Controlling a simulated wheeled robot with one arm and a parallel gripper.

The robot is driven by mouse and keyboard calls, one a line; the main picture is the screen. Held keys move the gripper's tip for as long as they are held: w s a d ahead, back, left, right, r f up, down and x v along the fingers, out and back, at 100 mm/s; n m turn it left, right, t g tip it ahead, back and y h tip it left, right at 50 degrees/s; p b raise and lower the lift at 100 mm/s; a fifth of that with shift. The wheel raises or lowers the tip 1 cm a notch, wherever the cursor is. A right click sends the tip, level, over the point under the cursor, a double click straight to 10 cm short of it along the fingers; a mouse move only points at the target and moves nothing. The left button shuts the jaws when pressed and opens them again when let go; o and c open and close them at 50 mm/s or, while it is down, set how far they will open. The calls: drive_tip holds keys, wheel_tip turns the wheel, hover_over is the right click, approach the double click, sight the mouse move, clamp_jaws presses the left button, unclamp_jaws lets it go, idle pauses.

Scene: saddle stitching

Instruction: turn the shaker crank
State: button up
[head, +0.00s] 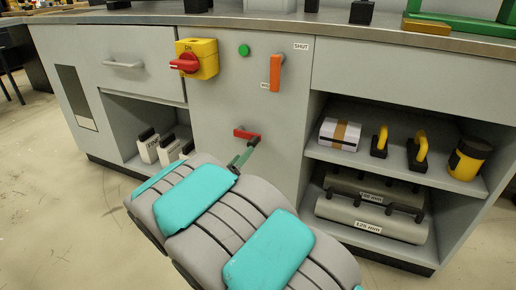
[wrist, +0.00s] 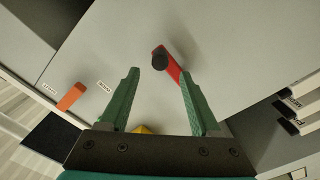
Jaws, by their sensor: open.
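The shaker crank is a red arm (head: 244,133) on the grey cabinet front, below the green button. In the wrist view the red crank (wrist: 175,72) ends in a round black knob (wrist: 160,61). My gripper (head: 246,152) is just in front of and below the crank in the head view. In the wrist view the green fingers of my gripper (wrist: 159,73) are apart, with the crank showing between their tips. Nothing is held. I cannot tell whether a finger touches the crank. My arm hides the cabinet front below it.
An orange lever (head: 275,72) and a yellow box with a red rotary switch (head: 187,63) sit higher on the same panel. Open shelves flank it: white binders (head: 148,148) left, yellow-handled tools (head: 381,140) and grey rollers (head: 370,222) right. The panel around the crank is clear.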

sight(252, 144)
drive_tip(key=shift+b+x, duration=0.5)
drive_tip(key=shift+x, duration=3.35)
clamp_jaws()
